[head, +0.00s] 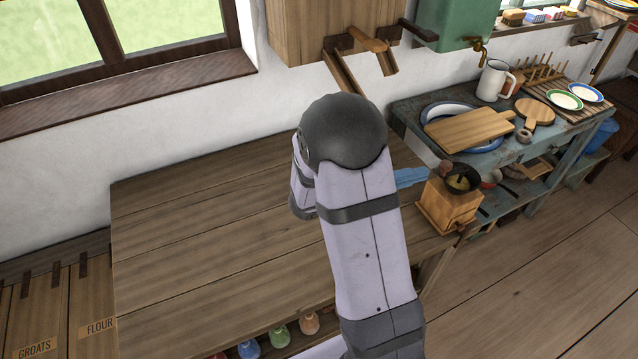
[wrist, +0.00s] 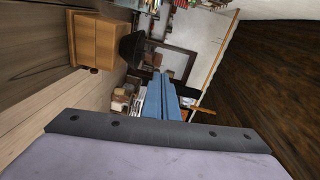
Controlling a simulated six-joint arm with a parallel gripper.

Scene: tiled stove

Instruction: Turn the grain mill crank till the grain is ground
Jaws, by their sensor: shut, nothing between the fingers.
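The grain mill (head: 447,207) is a wooden box with a dark bowl-shaped hopper (head: 470,183) on top, at the right end of the wooden table. Something yellowish shows inside the hopper. A brownish knob (head: 445,168) at the hopper's left edge may be the crank handle; the rest of the crank is not clear. My gripper (head: 426,173) has blue fingers and is shut and empty just left of the hopper, partly hidden by my arm. In the wrist view, the fingers (wrist: 163,73) lie together, and the mill (wrist: 97,42) and its hopper (wrist: 131,47) are beside them.
The wooden table (head: 200,240) is clear left of my arm. A blue side table (head: 400,112) to the right holds a cutting board (head: 468,130), a white mug (head: 494,80) and plates. A wooden cabinet (head: 300,30) hangs on the wall above.

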